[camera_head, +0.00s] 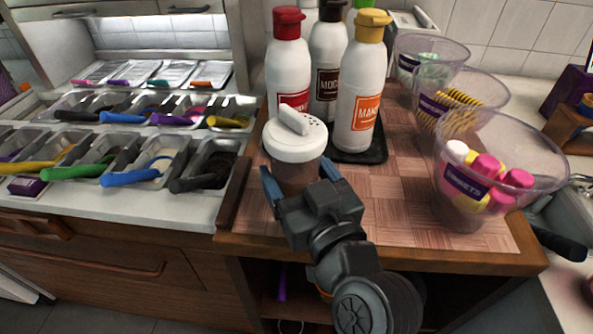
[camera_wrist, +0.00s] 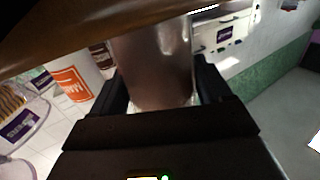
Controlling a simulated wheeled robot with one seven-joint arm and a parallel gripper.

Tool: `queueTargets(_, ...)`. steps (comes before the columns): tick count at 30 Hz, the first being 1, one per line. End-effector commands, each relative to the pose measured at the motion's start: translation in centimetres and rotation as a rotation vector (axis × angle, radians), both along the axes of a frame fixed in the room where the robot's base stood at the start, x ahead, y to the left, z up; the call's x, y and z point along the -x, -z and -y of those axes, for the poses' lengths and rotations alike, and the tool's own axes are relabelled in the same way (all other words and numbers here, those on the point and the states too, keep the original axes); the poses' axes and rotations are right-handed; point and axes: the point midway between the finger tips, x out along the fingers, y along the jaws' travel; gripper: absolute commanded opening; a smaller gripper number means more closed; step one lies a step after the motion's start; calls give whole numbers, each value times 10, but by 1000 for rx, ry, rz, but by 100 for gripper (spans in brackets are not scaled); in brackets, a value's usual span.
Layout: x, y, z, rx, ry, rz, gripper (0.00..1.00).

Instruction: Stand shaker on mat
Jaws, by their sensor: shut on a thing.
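A shaker with a white lid, a raised flap and a clear body with brown contents (camera_head: 296,143) is upright or slightly tilted at the left of the checked wooden-look mat (camera_head: 400,205). My gripper (camera_head: 298,178) is shut on its body, a finger on each side. In the wrist view the shaker's brown body (camera_wrist: 155,62) fills the space between my gripper's dark fingers (camera_wrist: 160,92). The shaker's base is hidden behind my gripper in the head view, so I cannot tell whether it touches the mat.
A yellow-capped bottle (camera_head: 360,95), a red-capped bottle (camera_head: 288,68) and a dark-capped bottle (camera_head: 327,55) stand close behind the shaker on a black tray (camera_head: 365,152). Clear bowls, the nearest with sweets (camera_head: 520,150), line the right. Topping bins with coloured scoops (camera_head: 135,176) lie left. The mat's front middle is clear.

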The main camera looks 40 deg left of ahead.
Motion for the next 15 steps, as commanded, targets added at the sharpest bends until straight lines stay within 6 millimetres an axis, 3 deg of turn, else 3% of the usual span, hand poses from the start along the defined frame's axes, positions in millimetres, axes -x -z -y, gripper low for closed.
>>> queueTargets(5,0,4,0,-2,0,1,35)
queueTargets(6,0,3,0,0,0,0,81)
queueTargets(12,0,3,0,0,0,0,100)
queueTargets(15,0,3,0,0,0,0,100)
